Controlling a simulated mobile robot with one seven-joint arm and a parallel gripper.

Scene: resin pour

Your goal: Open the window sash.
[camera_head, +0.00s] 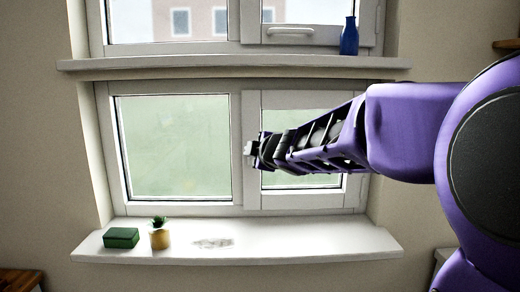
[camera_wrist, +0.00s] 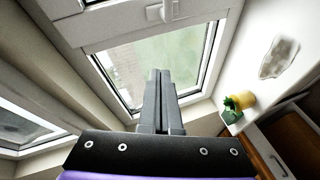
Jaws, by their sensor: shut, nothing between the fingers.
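The lower window has a fixed left pane (camera_head: 174,146) and a white-framed right sash (camera_head: 300,201), which appears shut in its frame. My arm covers much of the sash in the head view. In the wrist view the white handle (camera_wrist: 162,12) is on the frame at the top edge, beyond my fingertips and apart from them. My gripper (camera_wrist: 161,72) is shut and empty, its two grey fingers together over the pane. In the head view my gripper (camera_head: 250,149) is in front of the window's middle post; whether it touches anything there cannot be told.
The sill (camera_head: 320,242) below holds a green box (camera_head: 121,237), a small potted plant (camera_head: 160,235) and a greyish patch (camera_head: 213,243). A blue bottle (camera_head: 349,38) stands on the ledge above, by the upper window with its horizontal handle (camera_head: 290,31). The sill's right part is clear.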

